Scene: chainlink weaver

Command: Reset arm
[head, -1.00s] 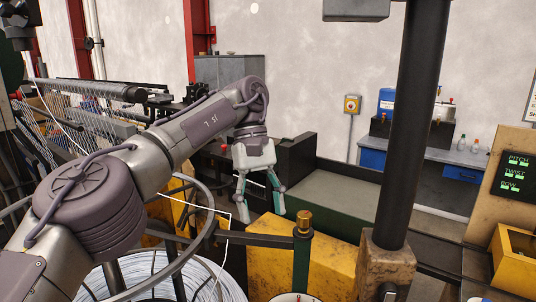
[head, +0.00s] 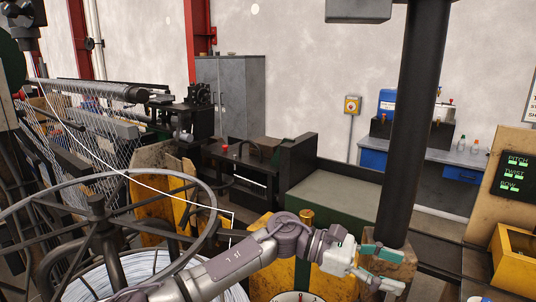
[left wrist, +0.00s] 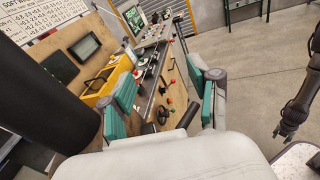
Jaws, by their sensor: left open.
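My left arm comes in from the bottom left of the head view and reaches low to the right. My left gripper (head: 384,268) is open and empty, with its green-padded fingers apart near the base of the black column (head: 412,120). In the left wrist view the two fingers of my left gripper (left wrist: 165,102) are spread, with nothing between them. Beyond them is a control console (left wrist: 155,60) with knobs and levers. My right gripper is not in the head view; a dark arm at the right edge of the left wrist view ends in what may be it (left wrist: 287,130).
A wire spool (head: 150,268) with a round metal frame stands at the lower left, and a white wire (head: 150,187) runs across it. A brass-topped post (head: 306,218) stands behind my left arm. A yellow box (head: 515,258) is at the right. Open floor (left wrist: 250,75) shows in the left wrist view.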

